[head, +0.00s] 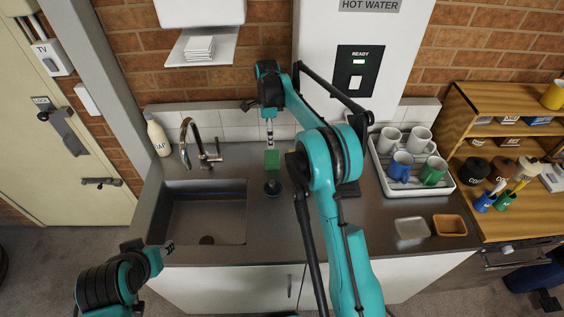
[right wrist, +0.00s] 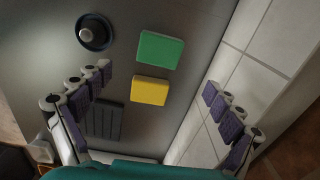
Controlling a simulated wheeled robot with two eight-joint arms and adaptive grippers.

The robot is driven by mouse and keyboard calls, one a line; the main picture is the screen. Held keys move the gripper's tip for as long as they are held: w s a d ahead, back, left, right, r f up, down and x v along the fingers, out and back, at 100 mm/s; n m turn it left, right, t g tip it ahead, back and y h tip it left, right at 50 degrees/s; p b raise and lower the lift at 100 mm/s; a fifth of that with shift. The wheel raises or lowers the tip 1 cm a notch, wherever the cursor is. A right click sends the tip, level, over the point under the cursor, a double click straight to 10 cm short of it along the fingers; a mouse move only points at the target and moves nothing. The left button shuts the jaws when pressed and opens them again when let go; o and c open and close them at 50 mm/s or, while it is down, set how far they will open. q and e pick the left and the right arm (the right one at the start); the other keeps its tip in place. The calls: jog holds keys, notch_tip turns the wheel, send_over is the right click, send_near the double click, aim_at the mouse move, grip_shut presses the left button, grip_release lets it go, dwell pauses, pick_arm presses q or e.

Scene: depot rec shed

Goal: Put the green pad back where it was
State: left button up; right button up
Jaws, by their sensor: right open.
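The green pad (head: 272,159) lies on the grey counter behind the round black plug-like thing (head: 272,188). In the right wrist view the green pad (right wrist: 161,49) lies beside a yellow pad (right wrist: 150,90), with a narrow gap between them. The yellow pad is hidden in the head view. My right gripper (head: 270,135) is over the counter near the tiled wall. In its wrist view its fingers (right wrist: 155,105) are wide apart with nothing held. My left gripper (head: 166,247) is at the front left, near the sink's front edge; its jaws are too small to read.
A sink (head: 207,215) with a tap (head: 190,145) is at left, a soap bottle (head: 158,137) behind it. A white tray (head: 388,190) of mugs stands right. A dark ribbed piece (right wrist: 105,120) lies near the yellow pad. Two small dishes sit at the front right.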

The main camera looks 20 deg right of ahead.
jog(key=s+a+r+n+t, duration=0.25)
jog(key=s+r+n, duration=0.95)
jog(key=s, duration=0.6)
jog(key=s+f+n+t, duration=0.2)
jog(key=s+n, duration=0.2)
jog(key=s, duration=0.5)
jog(key=s+f+n+t, duration=0.2)
jog(key=s+n, duration=0.2)
jog(key=s, duration=0.5)
jog(key=shift+s+f+n, duration=0.25)
jog(key=shift+s+n, duration=0.1)
jog(key=shift+n, duration=0.05)
jog(key=shift+t, duration=0.25)
notch_tip(320, 180, down, 9)
jog(key=b, duration=0.9)
